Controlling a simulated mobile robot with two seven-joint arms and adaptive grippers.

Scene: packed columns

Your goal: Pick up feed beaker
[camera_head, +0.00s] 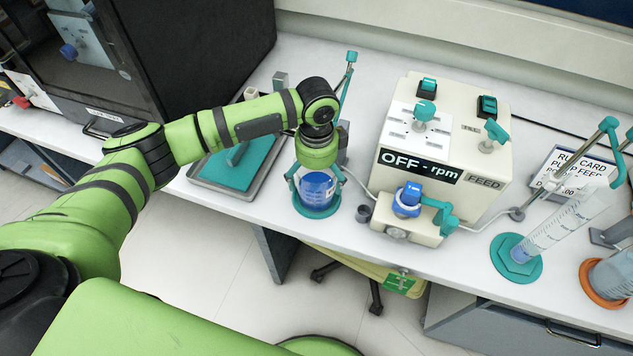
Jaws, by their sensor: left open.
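The feed beaker (318,188), a clear beaker with blue liquid and white markings, stands upright on a round teal base (316,211) near the bench's front edge. My left gripper (316,184) comes down over it from above. Its teal fingers are open, one on each side of the beaker; I cannot tell whether they touch it. The gripper body hides the beaker's top. My right gripper is not in view.
A cream pump box (445,130) reading "OFF - rpm" and "FEED" stands close to the right. A teal-lined tray (228,172) lies to the left. A tilted graduated cylinder (560,215) and an orange-based vessel (612,275) stand at the right.

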